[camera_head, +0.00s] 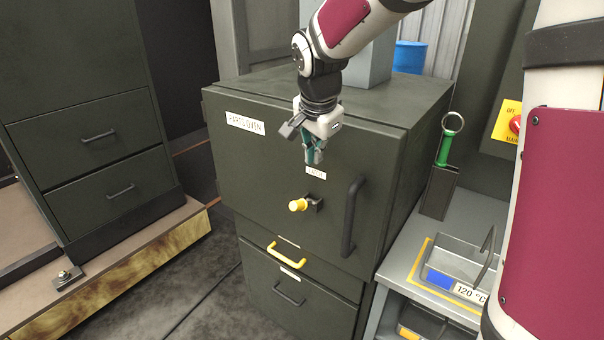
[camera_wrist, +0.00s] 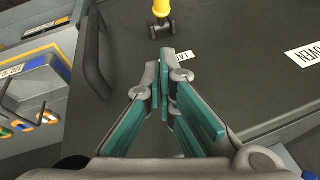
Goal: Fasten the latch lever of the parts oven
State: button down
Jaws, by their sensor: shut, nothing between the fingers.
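The parts oven (camera_head: 270,165) is a dark green cabinet with a "PARTS OVEN" label, and its door looks closed. The latch lever (camera_head: 299,205) has a yellow knob on a dark pivot on the door front, left of the black vertical door handle (camera_head: 352,216). The lever also shows at the top of the wrist view (camera_wrist: 161,12), with its yellow grip pointing away from the gripper. My gripper (camera_head: 313,160) is shut and empty, in front of the door above the lever and apart from it. Its teal-lined fingers (camera_wrist: 173,65) partly cover the small latch label (camera_wrist: 185,56).
A grey bench (camera_head: 480,212) on the right holds a wire-handled tray (camera_head: 460,262) marked 120 °C and a green-handled tool in a dark holder (camera_head: 440,190). A yellow-handled drawer (camera_head: 287,254) sits below the oven door.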

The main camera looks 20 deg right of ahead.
send_over(306, 202)
jog(key=s+d, duration=0.2)
notch_tip(306, 202, down, 8)
jog(key=f, duration=0.1)
jog(key=shift+w+a+f+p, duration=0.1)
jog(key=shift+a+f+p, duration=0.3)
jog(key=shift+a+f, duration=0.3)
jog(key=shift+w+a+f+p, duration=0.1)
jog(key=shift+a+f+p, duration=0.35)
jog(key=shift+f, duration=0.45)
jog(key=shift+a+f+b, duration=0.15)
jog(key=shift+a+b, duration=0.05)
jog(key=shift+b, duration=0.3)
jog(key=shift+s, duration=0.1)
